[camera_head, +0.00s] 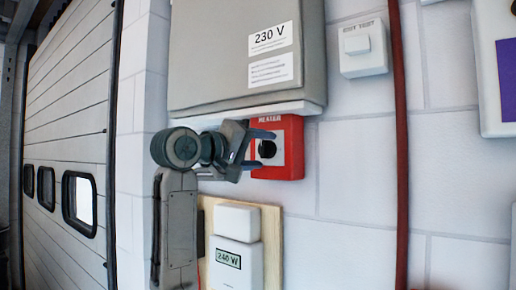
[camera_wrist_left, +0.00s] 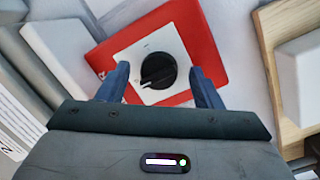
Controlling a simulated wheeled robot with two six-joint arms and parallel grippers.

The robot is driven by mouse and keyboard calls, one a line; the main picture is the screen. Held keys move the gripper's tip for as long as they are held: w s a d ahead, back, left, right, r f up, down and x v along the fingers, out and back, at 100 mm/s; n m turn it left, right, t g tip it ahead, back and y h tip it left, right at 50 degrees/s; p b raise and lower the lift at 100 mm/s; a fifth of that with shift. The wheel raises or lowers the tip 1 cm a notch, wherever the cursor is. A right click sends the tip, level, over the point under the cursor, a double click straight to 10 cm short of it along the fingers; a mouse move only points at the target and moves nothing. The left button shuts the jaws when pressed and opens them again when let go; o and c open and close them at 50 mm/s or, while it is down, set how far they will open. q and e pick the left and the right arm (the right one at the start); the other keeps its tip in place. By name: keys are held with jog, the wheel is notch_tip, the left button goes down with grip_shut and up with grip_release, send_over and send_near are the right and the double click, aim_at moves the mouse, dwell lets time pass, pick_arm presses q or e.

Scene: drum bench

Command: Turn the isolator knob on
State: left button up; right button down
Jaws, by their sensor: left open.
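The isolator knob (camera_head: 267,149) is round and black, on a white plate in a red box (camera_head: 293,170) labelled "HEATER" on the wall. In the left wrist view the knob (camera_wrist_left: 158,70) shows a pale pointer line running towards the lower left across its face. My left gripper (camera_head: 268,149) is open in front of the red box. In the left wrist view its two blue fingers (camera_wrist_left: 160,82) stand either side of the knob, with a gap on both sides and nothing held. I cannot tell how far the fingertips are from the plate. My right gripper is not in view.
A grey cabinet (camera_head: 215,60) marked "230 V" hangs just above the red box. A white unit (camera_head: 238,262) reading "240 W" sits below on a wooden board (camera_head: 271,240). A dark red vertical pipe (camera_head: 401,150) and a white switch box (camera_head: 363,47) are to the right.

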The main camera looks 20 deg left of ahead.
pick_arm(q)
jog(key=c, duration=0.9)
jog(key=shift+c, duration=0.3)
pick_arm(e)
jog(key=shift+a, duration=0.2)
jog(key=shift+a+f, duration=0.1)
pick_arm(q)
jog(key=shift+m, duration=0.3)
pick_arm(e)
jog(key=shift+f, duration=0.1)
pick_arm(q)
jog(key=m+b, duration=0.1)
jog(key=m, duration=0.2)
jog(key=shift+m+g, duration=0.3)
jog(key=m+y+b, duration=0.1)
jog(key=m, duration=0.3)
jog(key=m+y+b, duration=0.1)
jog(key=m+b, duration=0.1)
jog(key=m, duration=0.2)
jog(key=shift+m, duration=0.4)
jog(key=shift+r+m+y+b, duration=0.15)
jog(key=shift+m+y+b, duration=0.55)
jog(key=shift+m, duration=0.8)
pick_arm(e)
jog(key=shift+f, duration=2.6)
